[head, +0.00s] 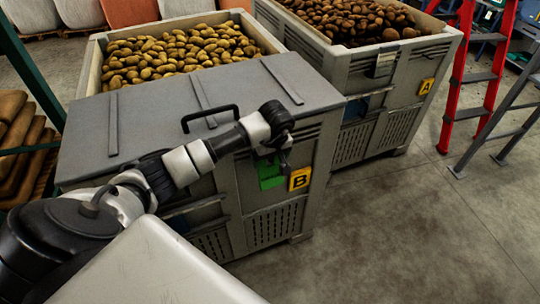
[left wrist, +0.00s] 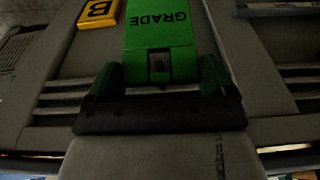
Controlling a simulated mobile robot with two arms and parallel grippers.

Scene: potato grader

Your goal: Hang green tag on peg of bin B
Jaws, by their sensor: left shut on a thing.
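Bin B (head: 262,215) is a grey bin with a grey lid, marked by a yellow B label (head: 300,179). The green tag (head: 270,174) is at its side face, left of the label. In the left wrist view the tag (left wrist: 162,38) reads GRADE upside down, beside the yellow B label (left wrist: 97,12). My left gripper (head: 284,152) is at the tag's upper end, shut on it; its fingers (left wrist: 160,80) flank the tag. A small dark spot shows near the held end; I cannot tell whether it is the hole or the peg. My right gripper is out of view.
The lid (head: 150,130) with a black handle (head: 210,115) lies under my left arm. Bin A (head: 398,75) with dark potatoes stands behind to the right. A red stepladder (head: 466,75) stands at the right. The floor in front of the bins is clear.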

